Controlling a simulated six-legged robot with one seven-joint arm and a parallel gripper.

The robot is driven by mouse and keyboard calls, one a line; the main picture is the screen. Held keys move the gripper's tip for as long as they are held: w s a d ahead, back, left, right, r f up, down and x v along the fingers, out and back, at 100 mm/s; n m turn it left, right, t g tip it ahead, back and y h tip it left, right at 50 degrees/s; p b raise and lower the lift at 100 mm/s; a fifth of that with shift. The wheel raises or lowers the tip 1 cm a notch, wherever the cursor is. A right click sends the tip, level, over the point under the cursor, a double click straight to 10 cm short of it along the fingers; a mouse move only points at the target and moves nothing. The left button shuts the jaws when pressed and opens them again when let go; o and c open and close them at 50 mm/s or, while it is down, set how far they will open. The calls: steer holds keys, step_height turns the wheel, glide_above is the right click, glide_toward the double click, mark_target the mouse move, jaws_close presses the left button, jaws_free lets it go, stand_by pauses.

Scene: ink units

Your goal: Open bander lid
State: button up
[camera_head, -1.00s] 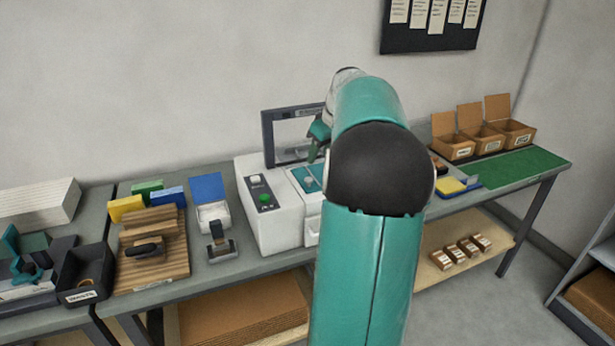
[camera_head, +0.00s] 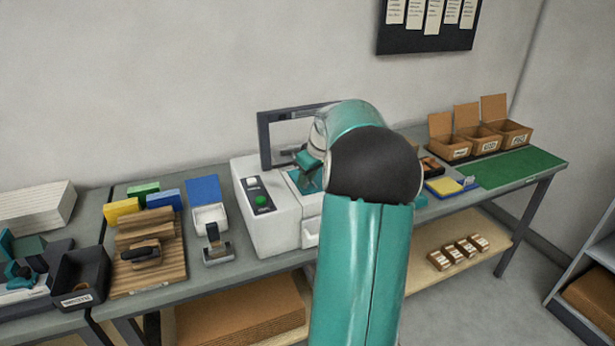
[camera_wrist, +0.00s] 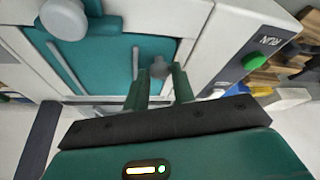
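The bander (camera_head: 272,225) is a white machine on the bench with a green button and a teal bed (camera_head: 296,180). Its dark-framed, clear-windowed lid (camera_head: 265,142) stands upright at the back. My gripper (camera_wrist: 157,84) is low over the teal bed, in front of the raised lid. In the wrist view, its two fingers are apart, with a small grey peg (camera_wrist: 160,68) showing just beyond and between the tips. I cannot tell whether they touch it. The bed (camera_wrist: 105,62) and a round pale knob (camera_wrist: 64,18) also show there. My arm hides the bander's right side.
A stamp-like tool (camera_head: 216,246) and blue-lidded box (camera_head: 205,200) stand left of the bander. A yellow pad (camera_head: 444,187) and open cardboard boxes (camera_head: 478,140) lie to the right. The green mat (camera_head: 520,167) is clear.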

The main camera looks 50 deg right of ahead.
jaws_close()
steer(key=shift+r, duration=0.1)
